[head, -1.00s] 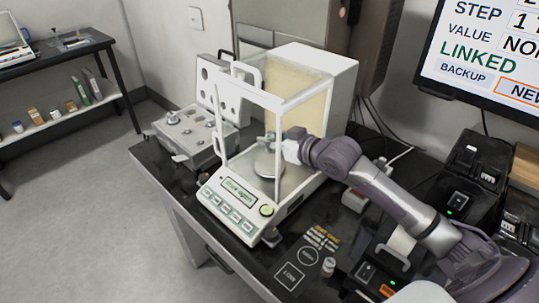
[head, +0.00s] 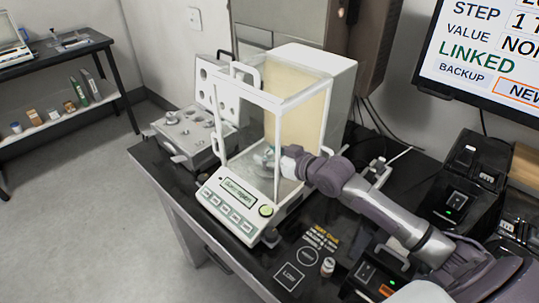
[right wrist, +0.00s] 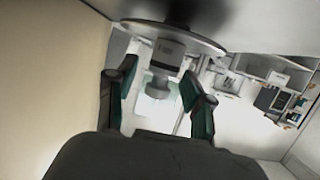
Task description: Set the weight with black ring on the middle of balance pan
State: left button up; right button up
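The balance (head: 255,195) stands on the dark table with its glass chamber around the pan. The right wrist view is upside down. It shows the round pan (right wrist: 205,43) with a grey metal weight (right wrist: 170,55) against its surface, near its middle. The weight's knob (right wrist: 158,92) points away from the pan. My right gripper (right wrist: 158,100) reaches in through the chamber's right side. Its fingers are spread on both sides of the knob, with a visible gap at least on the left. My left gripper is in neither view.
A weight box (head: 190,135) with an upright lid stands left of the balance. A small weight-like object (head: 328,267) stands on the table at front right. Black devices (head: 465,185) crowd the right side. The chamber's frame and glass (head: 300,130) closely surround my right gripper.

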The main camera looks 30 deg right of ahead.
jog(key=shift+r, duration=0.15)
jog(key=v, duration=1)
jog(key=shift+s, duration=0.1)
jog(key=shift+v, duration=0.9)
